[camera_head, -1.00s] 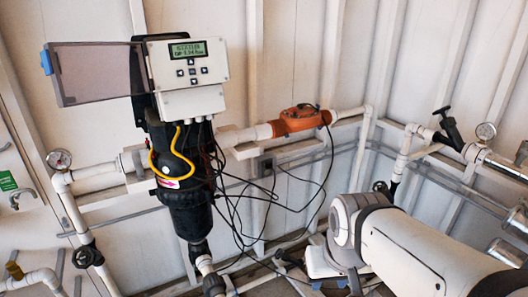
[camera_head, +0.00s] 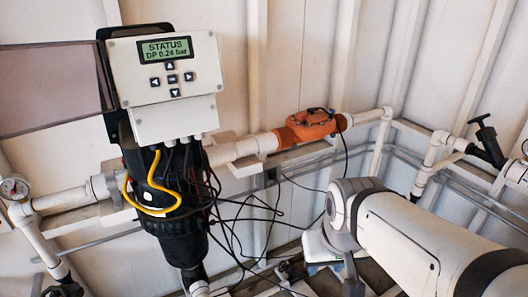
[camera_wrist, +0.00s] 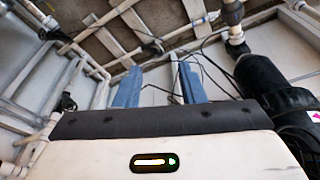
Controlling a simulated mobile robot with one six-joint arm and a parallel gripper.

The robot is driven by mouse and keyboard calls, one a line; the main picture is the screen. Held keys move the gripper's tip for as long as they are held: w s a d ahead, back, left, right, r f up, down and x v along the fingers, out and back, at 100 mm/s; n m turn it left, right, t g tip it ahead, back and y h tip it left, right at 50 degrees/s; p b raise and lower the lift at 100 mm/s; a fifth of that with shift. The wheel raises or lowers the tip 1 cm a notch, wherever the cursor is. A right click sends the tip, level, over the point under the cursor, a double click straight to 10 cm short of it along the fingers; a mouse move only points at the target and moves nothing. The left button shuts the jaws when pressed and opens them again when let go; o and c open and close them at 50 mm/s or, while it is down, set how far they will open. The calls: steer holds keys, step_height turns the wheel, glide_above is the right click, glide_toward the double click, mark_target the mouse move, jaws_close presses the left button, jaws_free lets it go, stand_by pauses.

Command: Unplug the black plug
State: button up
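My gripper (camera_wrist: 160,69) shows in the wrist view as two blue fingers standing apart, with nothing held between them. In the head view my arm reaches in from the lower right, and the fingers cannot be made out. Black cables (camera_head: 243,222) hang in loops from the reactor across the wall. Some run to a small dark socket area (camera_head: 270,177) behind the reactor, under the white pipe. I cannot clearly tell the black plug from the cables there. Thin black cables (camera_wrist: 205,70) also pass behind and beside the right finger in the wrist view.
The black reactor vessel (camera_head: 181,236) carries a white control box (camera_head: 167,72) with its clear cover open to the left. It also stands close on the right in the wrist view (camera_wrist: 262,82). An orange pipe unit (camera_head: 308,125), white pipes and a gauge (camera_head: 14,188) line the walls.

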steer(key=shift+a, duration=0.15)
steer(key=shift+o, duration=2)
steer(key=w+d+f+t+b, duration=0.1)
steer(key=w+f+t+b, duration=0.1)
steer(key=w, duration=1)
steer(key=w+d+f+t+h+b, duration=0.1)
steer(key=w+d+f+t+b, duration=0.1)
steer(key=w, duration=1.1)
steer(key=f+t+b, duration=0.1)
steer(key=t+b, duration=0.1)
steer(key=b, duration=0.1)
steer(key=shift+d+b, duration=0.2)
steer(key=shift+b, duration=0.15)
steer(key=w+f+n+t+y+b, duration=0.1)
steer(key=w+f+t+y+b, duration=0.25)
steer(key=w, duration=0.75)
steer(key=w+f+n+t+h+b, duration=0.15)
steer(key=w+f+b, duration=0.25)
steer(key=w+f, duration=0.45)
steer(key=w+a+f+n+t+y+b, duration=0.2)
steer(key=w+f+y+b, duration=0.2)
steer(key=w+f+y, duration=0.2)
step_height(320, 180, down, 2)
steer(key=shift+w+t, duration=0.4)
steer(key=shift+w, duration=0.45)
steer(key=shift+a, duration=0.1)
